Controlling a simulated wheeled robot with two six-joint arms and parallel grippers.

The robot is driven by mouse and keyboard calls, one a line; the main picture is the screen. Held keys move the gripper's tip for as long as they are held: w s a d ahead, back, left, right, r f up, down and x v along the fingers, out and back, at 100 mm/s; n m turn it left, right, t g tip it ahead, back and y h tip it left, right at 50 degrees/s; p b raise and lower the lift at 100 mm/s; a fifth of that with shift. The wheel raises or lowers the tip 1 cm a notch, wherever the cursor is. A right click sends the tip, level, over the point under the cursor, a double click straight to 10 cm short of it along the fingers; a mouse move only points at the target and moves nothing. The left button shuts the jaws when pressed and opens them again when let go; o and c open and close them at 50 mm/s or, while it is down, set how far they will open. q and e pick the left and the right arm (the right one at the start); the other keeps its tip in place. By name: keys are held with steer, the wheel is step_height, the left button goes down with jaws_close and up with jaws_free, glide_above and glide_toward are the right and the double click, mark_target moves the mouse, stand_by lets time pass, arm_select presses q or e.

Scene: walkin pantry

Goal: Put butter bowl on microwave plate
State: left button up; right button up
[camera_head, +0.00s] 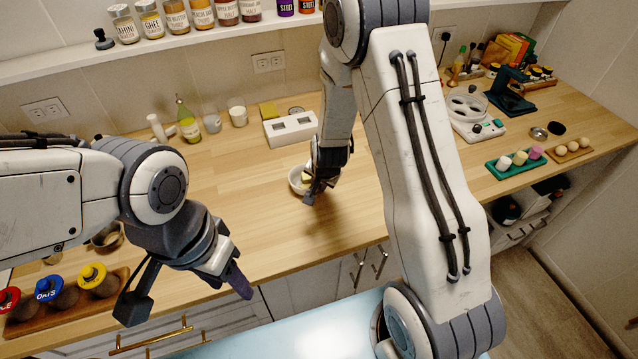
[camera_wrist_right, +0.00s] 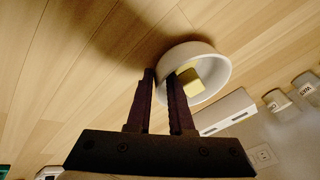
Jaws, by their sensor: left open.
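The butter bowl is a small white bowl (camera_head: 297,181) with a pale yellow butter block (camera_head: 307,177) inside, on the wooden counter. In the right wrist view the bowl (camera_wrist_right: 215,62) lies at the fingertips, with the butter (camera_wrist_right: 187,79) inside. My right gripper (camera_head: 313,190) is at the bowl's near side. In its wrist view the dark fingers (camera_wrist_right: 163,76) reach the rim with a narrow gap between them; whether they press on the wall cannot be told. My left gripper (camera_head: 238,283) is open and empty over the counter's front edge. I see no microwave plate.
Bottles and cups (camera_head: 188,125) are at the back left. Coloured-lid jars (camera_head: 95,279) sit on a board at the left. The counter beside the bowl is clear.

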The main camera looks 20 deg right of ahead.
steer(key=shift+o, duration=0.5)
